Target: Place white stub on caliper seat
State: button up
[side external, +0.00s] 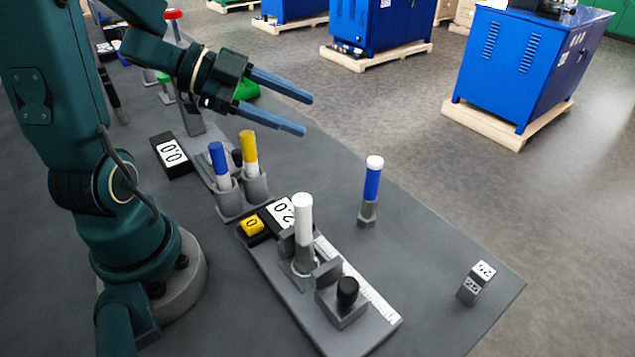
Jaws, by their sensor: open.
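The white stub (303,222) stands upright on the caliper seat (300,268), with grey jaw blocks beside it on the long grey caliper base (340,338). I cannot tell from this angle whether the jaws touch it. My gripper (308,114) is open and empty, with its two blue fingers apart. It is up in the air above the table, behind the white stub in the picture and clear of it.
A blue stub with a white top (372,182) stands alone right of the caliper. Blue (218,158) and yellow (249,148) stubs stand in grey cups. The caliper carries a black knob (347,290). A small numbered block (477,281) sits near the table's right corner.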

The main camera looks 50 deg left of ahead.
jog(key=w+a+r+n+t+y, duration=0.35)
jog(key=a+r+n+y, duration=0.25)
jog(key=n+y, duration=0.4)
jog(key=s+d+f+n+g+h, duration=0.1)
jog(key=s+d+f+g, duration=0.2)
jog(key=s+d, duration=0.3)
jog(key=s+d+f+n+g+h, duration=0.1)
jog(key=s+d+f+g, duration=0.2)
jog(key=s+d+g, duration=0.2)
jog(key=s, duration=0.3)
jog(key=shift+d+f+n+h, duration=0.3)
jog(key=shift+d+n, duration=0.1)
jog(key=shift+w, duration=0.1)
jog(key=shift+c, duration=0.3)
